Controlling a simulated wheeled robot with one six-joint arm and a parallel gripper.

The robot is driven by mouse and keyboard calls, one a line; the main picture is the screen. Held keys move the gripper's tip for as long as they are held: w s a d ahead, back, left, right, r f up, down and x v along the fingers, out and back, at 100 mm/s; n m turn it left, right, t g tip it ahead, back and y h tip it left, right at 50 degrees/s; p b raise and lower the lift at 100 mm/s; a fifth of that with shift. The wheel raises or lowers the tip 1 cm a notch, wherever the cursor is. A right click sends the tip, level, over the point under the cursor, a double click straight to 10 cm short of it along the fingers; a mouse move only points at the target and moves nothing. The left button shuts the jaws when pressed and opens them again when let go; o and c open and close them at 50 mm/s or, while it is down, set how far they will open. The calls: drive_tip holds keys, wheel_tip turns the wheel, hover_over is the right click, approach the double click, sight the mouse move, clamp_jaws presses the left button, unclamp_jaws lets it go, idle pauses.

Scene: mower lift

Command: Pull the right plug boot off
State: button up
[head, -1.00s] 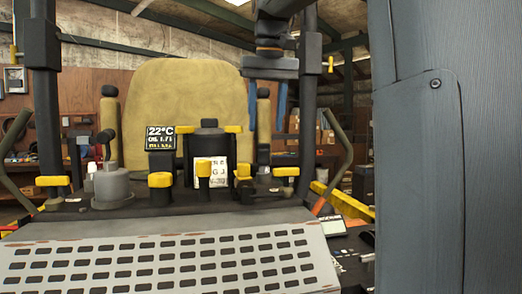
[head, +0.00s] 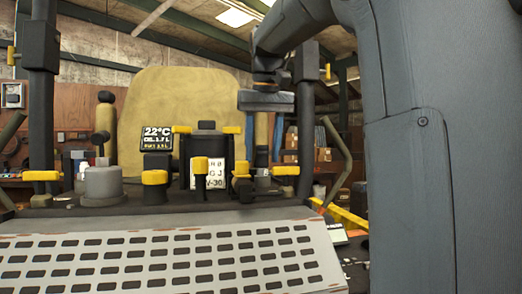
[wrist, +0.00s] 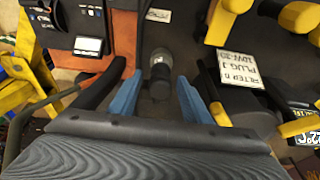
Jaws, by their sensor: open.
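A dark cylindrical piece with a grey top, likely the right plug boot (wrist: 160,72), stands on the dark deck in the wrist view. In the head view a dark post with a small pale mark (head: 262,178) stands below my wrist, apparently the same piece. My gripper (wrist: 159,78) is open, its two blue fingers on either side of the piece with gaps showing. I cannot tell whether the fingertips are level with it or above it. In the head view one blue finger (head: 278,138) shows below the wrist.
A white lettered card (head: 208,173) and several yellow-topped posts (head: 154,177) stand left of the piece. A perforated pale plate (head: 170,260) fills the front. A dark upright (head: 306,120) rises behind.

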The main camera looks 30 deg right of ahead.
drive_tip(key=c, duration=0.7)
drive_tip(key=shift+o, duration=0.2)
drive_tip(key=shift+r, duration=0.1)
